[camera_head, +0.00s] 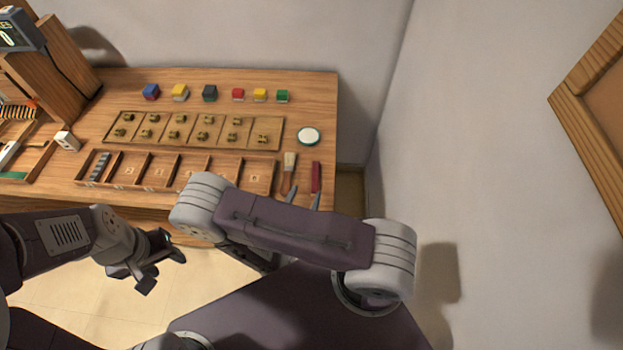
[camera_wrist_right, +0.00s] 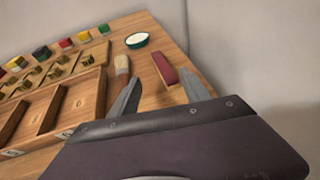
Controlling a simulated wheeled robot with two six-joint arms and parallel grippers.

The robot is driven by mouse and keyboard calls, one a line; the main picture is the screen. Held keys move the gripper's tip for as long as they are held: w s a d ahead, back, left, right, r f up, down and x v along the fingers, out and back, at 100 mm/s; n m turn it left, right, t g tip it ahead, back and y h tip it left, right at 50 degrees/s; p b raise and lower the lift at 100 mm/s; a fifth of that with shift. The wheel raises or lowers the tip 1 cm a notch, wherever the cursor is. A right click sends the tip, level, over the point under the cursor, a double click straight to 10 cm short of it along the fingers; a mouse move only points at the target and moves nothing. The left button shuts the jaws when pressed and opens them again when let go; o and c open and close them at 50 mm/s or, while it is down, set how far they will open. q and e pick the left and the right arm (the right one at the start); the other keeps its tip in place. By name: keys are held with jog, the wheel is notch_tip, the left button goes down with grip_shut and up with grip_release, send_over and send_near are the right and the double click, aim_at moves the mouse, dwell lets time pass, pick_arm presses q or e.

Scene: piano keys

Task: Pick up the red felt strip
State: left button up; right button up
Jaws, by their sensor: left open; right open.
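The red felt strip (camera_head: 316,177) lies on the wooden table near its right edge, beside a brush, in the head view. In the right wrist view the strip (camera_wrist_right: 164,69) lies ahead of the right gripper, nearer its right finger. My right gripper (camera_wrist_right: 162,95) is open and empty, with its fingertips short of the strip. In the head view its fingertips (camera_head: 303,197) show just in front of the strip, and my right arm hides part of the table's front. My left gripper (camera_head: 160,262) is open and empty, low in front of the table.
A brush (camera_head: 288,172) lies left of the strip. A round white-topped green tin (camera_head: 308,136) stands behind them. A compartment tray (camera_head: 217,170), a tray of brass parts (camera_head: 190,131) and several coloured blocks (camera_head: 238,94) fill the table leftward. A wall (camera_head: 480,150) stands at right.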

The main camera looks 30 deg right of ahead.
aim_at(315, 178)
jog(key=x, duration=0.3)
jog(key=shift+s+d+r, duration=0.15)
jog(key=shift+s+d, duration=0.05)
jog(key=shift+w+d+f, duration=0.25)
jog(key=shift+w+f, duration=0.05)
jog(key=shift+w, duration=0.15)
jog(key=p+x, duration=0.1)
jog(key=x, duration=0.4)
jog(key=shift+f, duration=0.2)
jog(key=shift+s+r, duration=0.1)
jog(key=c, duration=0.4)
grip_shut()
